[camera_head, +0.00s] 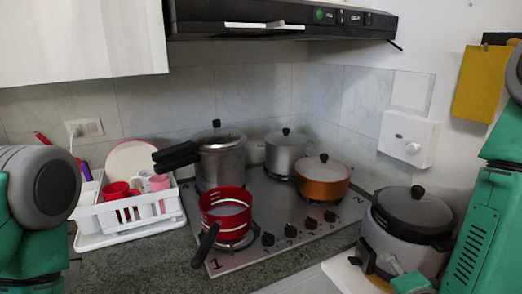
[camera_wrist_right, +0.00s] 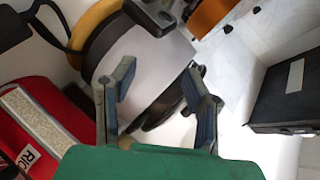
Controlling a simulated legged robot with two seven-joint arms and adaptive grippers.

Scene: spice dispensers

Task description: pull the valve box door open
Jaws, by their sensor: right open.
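The valve box (camera_head: 408,139) is a small white box on the right-hand wall, above and behind the rice cooker. My right gripper (camera_head: 385,266) is low at the front right, in front of the cooker and well below the valve box. In the right wrist view its two fingers (camera_wrist_right: 158,84) are spread apart with nothing between them; the cooker's pale body is behind them. I cannot make out the valve box in that view. My left arm shows at the left edge, but its gripper is out of view.
The rice cooker (camera_head: 408,250) with a black lid stands below the valve box. An orange pot (camera_head: 322,180) and other pots stand on the stove (camera_head: 285,222). A white dish rack (camera_head: 110,216) is left. A red package (camera_wrist_right: 40,130) and a black box (camera_wrist_right: 285,95) flank the gripper.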

